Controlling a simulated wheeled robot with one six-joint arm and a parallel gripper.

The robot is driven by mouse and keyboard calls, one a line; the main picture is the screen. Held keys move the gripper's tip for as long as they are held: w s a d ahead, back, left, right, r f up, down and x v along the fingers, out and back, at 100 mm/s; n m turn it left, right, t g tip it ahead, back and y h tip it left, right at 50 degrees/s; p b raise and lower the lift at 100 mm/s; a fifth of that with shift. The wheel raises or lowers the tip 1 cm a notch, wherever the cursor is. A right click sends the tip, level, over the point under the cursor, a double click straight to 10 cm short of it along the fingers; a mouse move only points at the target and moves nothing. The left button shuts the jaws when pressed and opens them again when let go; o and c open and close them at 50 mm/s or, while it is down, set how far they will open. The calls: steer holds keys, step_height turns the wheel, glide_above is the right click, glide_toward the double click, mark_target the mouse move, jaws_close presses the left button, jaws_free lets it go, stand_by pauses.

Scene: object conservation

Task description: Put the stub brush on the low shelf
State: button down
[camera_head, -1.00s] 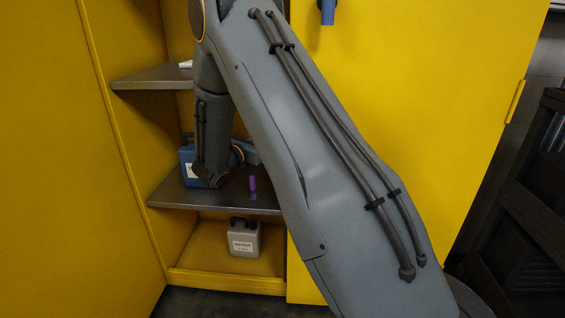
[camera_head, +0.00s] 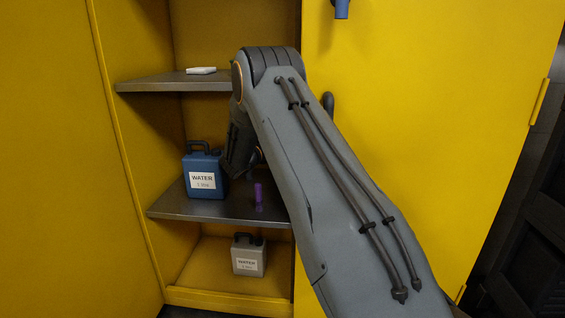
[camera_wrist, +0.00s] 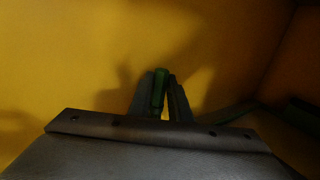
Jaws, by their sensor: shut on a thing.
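In the wrist view my gripper (camera_wrist: 166,96) is shut on a narrow green piece (camera_wrist: 159,88), which I take to be the stub brush; its far end is hard to make out in the dark. In the head view the gripper and held piece are hidden behind my arm, whose dark wrist section is above the lower shelf. The low shelf (camera_head: 185,208) is a grey metal plate inside the yellow cabinet. A blue water can (camera_head: 204,181) and a small upright purple thing (camera_head: 259,196) stand on it.
A higher shelf (camera_head: 150,84) carries a small white block (camera_head: 201,70). A grey water can (camera_head: 248,262) stands on the cabinet floor below the low shelf. The yellow door (camera_head: 430,130) stands open at right. The front left of the low shelf is bare.

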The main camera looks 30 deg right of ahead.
step_height(320, 180, down, 6)
steer(key=shift+f+b, duration=0.15)
steer(key=shift+b, duration=1)
steer(key=shift+w+d+f+b, duration=0.15)
steer(key=shift+f+b, duration=0.15)
steer(key=shift+b, duration=0.05)
steer(key=shift+f, duration=0.1)
steer(key=c, duration=1.9)
jaws_free()
steer(key=p+v, duration=0.3)
steer(key=v, duration=0.4)
steer(key=shift+a, duration=0.25)
